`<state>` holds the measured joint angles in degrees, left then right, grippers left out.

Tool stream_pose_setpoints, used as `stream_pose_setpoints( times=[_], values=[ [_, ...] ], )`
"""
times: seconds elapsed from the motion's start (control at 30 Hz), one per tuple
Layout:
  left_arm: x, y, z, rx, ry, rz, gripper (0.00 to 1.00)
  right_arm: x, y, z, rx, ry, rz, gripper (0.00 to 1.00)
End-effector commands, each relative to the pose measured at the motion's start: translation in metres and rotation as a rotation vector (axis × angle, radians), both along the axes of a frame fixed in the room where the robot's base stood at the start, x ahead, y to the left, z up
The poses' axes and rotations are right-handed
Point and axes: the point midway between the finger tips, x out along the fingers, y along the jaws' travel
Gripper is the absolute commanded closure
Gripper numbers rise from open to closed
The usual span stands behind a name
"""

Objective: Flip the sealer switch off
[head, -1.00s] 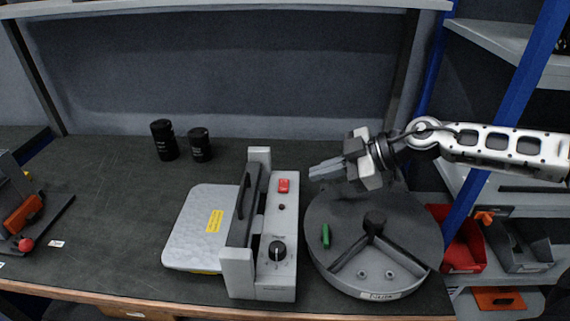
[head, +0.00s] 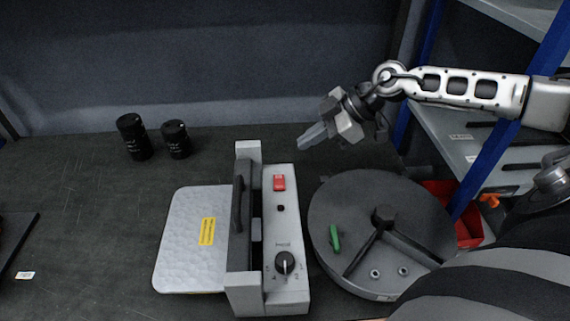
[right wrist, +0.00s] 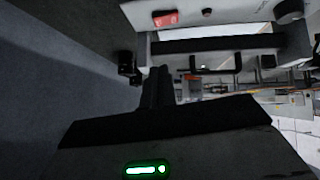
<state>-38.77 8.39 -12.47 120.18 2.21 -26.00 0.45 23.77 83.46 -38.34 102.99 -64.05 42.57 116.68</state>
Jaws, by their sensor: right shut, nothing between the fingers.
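The sealer (head: 273,295) stands on the dark workbench, a long grey box with a dark handle bar. Its red switch (head: 279,183) is near the far end of the top face, with a black knob (head: 284,263) at the near end. The switch also shows in the right wrist view (right wrist: 166,19), at the top. My right gripper (head: 312,138) is shut and empty, above and behind the sealer's far end, slightly right of the switch and apart from it. In the right wrist view its fingers (right wrist: 158,90) are together. Whether the switch is on or off is unclear. My left gripper is out of view.
A round grey turntable (head: 340,195) with a green piece (head: 334,238) sits just right of the sealer. A pale textured plate (head: 185,240) adjoins its left side. The bench's left part is mostly clear.

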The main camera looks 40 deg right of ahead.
Motion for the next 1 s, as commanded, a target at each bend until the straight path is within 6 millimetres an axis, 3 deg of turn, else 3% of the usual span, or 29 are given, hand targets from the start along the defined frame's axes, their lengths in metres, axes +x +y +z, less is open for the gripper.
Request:
stream_pose_setpoints(
  times=[0.33, 0.5, 0.7, 1.0],
  values=[
    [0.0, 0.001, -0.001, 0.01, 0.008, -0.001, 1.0, 0.034, 0.043, -0.052, 0.005, 0.0, 0.001, 1.0],
    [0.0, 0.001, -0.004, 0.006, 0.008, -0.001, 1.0, 0.035, 0.037, -0.078, 0.002, 0.003, -0.002, 1.0],
    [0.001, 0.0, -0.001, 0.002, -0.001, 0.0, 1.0, 0.036, 0.036, -0.089, 0.001, 0.002, -0.001, 1.0],
    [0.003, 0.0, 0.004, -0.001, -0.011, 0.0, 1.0, 0.036, 0.036, -0.089, 0.0, 0.002, 0.0, 1.0]
  ],
)
